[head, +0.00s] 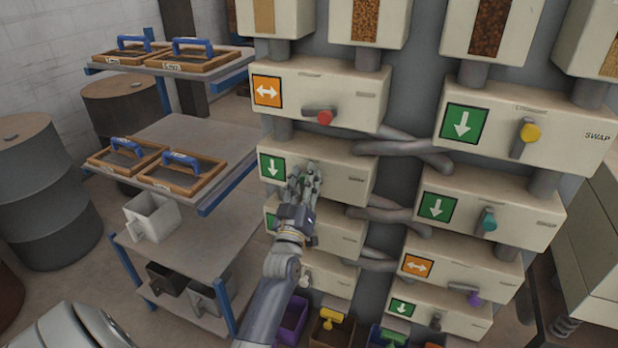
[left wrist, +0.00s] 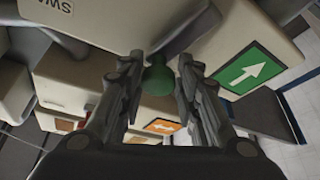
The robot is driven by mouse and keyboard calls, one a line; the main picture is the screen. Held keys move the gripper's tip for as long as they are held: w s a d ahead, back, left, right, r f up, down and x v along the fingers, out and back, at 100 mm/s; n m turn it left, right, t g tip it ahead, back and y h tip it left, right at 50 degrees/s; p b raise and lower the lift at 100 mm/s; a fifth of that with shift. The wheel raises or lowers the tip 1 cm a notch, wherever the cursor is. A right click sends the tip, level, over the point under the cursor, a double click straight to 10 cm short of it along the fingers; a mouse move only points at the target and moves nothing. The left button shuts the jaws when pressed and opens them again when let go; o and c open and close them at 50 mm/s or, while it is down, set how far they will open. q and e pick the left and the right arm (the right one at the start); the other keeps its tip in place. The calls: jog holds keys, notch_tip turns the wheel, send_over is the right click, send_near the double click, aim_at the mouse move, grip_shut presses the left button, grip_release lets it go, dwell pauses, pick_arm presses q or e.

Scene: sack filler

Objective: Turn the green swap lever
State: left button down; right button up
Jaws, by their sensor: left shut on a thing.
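My left gripper (head: 303,178) reaches up to the front of a cream swap box (head: 345,182) in the left column, second row from the top of the signed boxes. In the left wrist view the round green lever knob (left wrist: 158,79) sits between the two fingers of my left gripper (left wrist: 159,75), which is shut on it. In the head view the fingers hide most of the lever. The box's sign (head: 272,167) is green with a white arrow pointing down. My right gripper is not in view.
Other boxes carry a red lever (head: 325,117), a yellow lever (head: 530,132), a teal lever (head: 487,222) and a purple lever (head: 474,298). Grey pipes (head: 404,150) link the columns. A shelf rack (head: 198,147) with sieves stands left, beside a barrel (head: 42,195).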

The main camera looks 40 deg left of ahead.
pick_arm(q)
jog(key=shift+a+f+n+g+y+p, duration=0.15)
jog(key=shift+f+n+g+p, duration=0.15)
jog(key=shift+n, duration=0.55)
jog(key=shift+a+f+n+g+y+p, duration=0.15)
jog(key=shift+n+g+p, duration=0.2)
jog(key=shift+n, duration=0.5)
jog(key=c, duration=1.3)
grip_release()
jog(key=shift+d+r, duration=0.1)
jog(key=shift+r, duration=0.1)
jog(key=shift+a+r, duration=0.15)
jog(key=shift+a, duration=0.05)
jog(key=v, duration=1.2)
jog(key=shift+w+d, duration=0.1)
jog(key=shift+d, duration=0.05)
